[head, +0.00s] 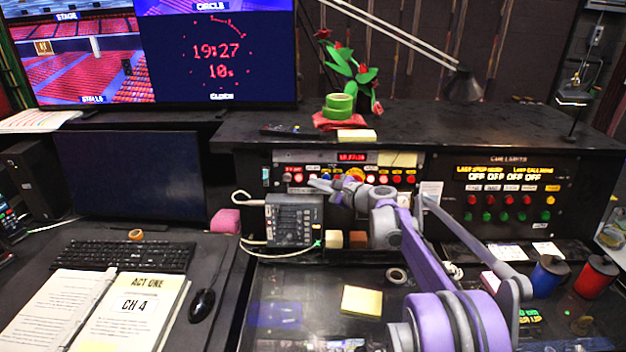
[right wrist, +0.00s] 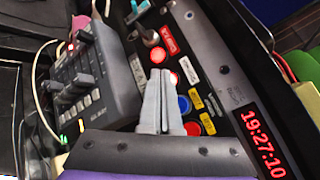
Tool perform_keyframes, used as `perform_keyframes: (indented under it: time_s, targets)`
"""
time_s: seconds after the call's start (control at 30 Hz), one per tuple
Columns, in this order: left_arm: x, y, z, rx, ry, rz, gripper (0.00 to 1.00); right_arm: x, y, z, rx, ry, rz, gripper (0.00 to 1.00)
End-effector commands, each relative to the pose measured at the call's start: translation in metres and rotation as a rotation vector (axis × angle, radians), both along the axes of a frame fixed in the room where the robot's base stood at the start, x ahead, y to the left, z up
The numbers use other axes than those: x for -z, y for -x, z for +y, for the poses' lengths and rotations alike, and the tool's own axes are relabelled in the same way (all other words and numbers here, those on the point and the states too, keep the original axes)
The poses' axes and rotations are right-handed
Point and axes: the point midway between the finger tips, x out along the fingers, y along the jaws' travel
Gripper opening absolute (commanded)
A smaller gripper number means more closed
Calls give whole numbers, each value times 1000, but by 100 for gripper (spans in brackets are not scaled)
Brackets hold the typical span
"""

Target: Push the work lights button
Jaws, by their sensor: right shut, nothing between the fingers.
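A black control panel (head: 278,158) with a row of coloured buttons and a red clock display stands at the back of the desk. My right gripper (head: 316,183) is in front of its left part, fingers together and empty. In the right wrist view the closed fingertips (right wrist: 160,74) lie over the panel, close to a red-and-white button (right wrist: 173,79) and a blue button (right wrist: 184,104). Another red button (right wrist: 158,55) is beyond them. The small labels are too blurred to tell which button is the work lights one. Contact cannot be told. My left gripper is out of view.
A grey keypad box (head: 293,220) with cables stands just below the fingers. A second panel (head: 508,195) with red and green buttons is on the right. A yellow note (head: 362,300) lies on the dark desk. Blue (head: 551,277) and red (head: 596,277) spools stand at right.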

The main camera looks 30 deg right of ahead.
Motion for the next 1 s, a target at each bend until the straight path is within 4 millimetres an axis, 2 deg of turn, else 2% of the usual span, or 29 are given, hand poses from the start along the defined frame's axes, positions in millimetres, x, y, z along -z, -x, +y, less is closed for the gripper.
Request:
perform_keyframes:
  time_s: [0.33,0.8,1.0]
  targets:
    - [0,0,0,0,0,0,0,0,5,3,0,1,1,0]
    - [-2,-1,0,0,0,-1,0,-7,44,27,-2,1,1,0]
    - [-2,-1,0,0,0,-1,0,-8,52,32,-2,1,1,0]
